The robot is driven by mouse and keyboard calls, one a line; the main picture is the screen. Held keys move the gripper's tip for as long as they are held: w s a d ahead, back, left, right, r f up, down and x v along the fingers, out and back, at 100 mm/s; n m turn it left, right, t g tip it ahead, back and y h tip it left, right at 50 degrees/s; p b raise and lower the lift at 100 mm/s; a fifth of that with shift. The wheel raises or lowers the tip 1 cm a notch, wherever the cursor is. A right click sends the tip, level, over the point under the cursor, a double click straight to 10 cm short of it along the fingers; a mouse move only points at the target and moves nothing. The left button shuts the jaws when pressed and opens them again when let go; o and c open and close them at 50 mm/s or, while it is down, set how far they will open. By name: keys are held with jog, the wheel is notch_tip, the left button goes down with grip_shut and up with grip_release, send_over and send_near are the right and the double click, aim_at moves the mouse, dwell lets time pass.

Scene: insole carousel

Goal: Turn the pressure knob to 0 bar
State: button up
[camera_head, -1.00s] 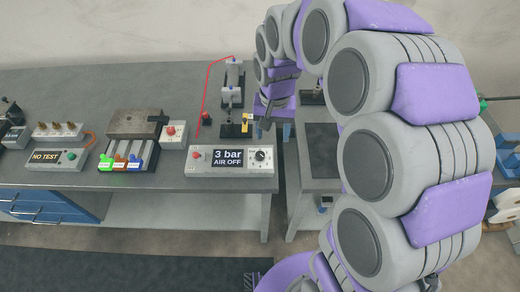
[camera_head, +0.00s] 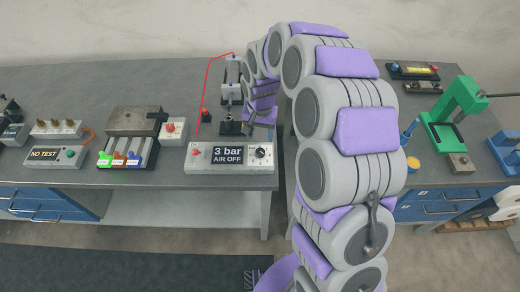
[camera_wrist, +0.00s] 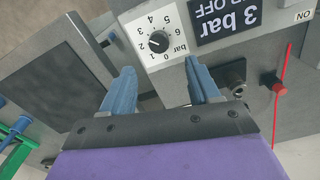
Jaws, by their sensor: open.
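The pressure knob (camera_head: 260,152) is a small black dial on the right of a grey control box (camera_head: 230,169). The box's display (camera_head: 229,155) reads "3 bar" and "AIR OFF". In the wrist view, upside down, the knob (camera_wrist: 158,42) sits on a white dial plate (camera_wrist: 151,33) marked 0 to 6 with "bar". My gripper (camera_wrist: 165,80) is open and empty, with two blue fingers below the knob in that view, apart from it. In the head view my gripper (camera_head: 248,113) is small and partly hidden, behind the box near the black fixture.
A red button (camera_head: 196,152) is at the box's left end. A fixture with a red tube (camera_head: 208,85) stands behind the box. A block with green, orange and blue clips (camera_head: 127,160) is to the left. A green press (camera_head: 458,108) stands on the right bench.

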aim_at(260, 151)
notch_tip(260, 151, down, 9)
jog(key=shift+r+b, duration=0.1)
jog(key=shift+b, duration=0.6)
jog(key=c, duration=1)
jog(key=shift+c, duration=0.2)
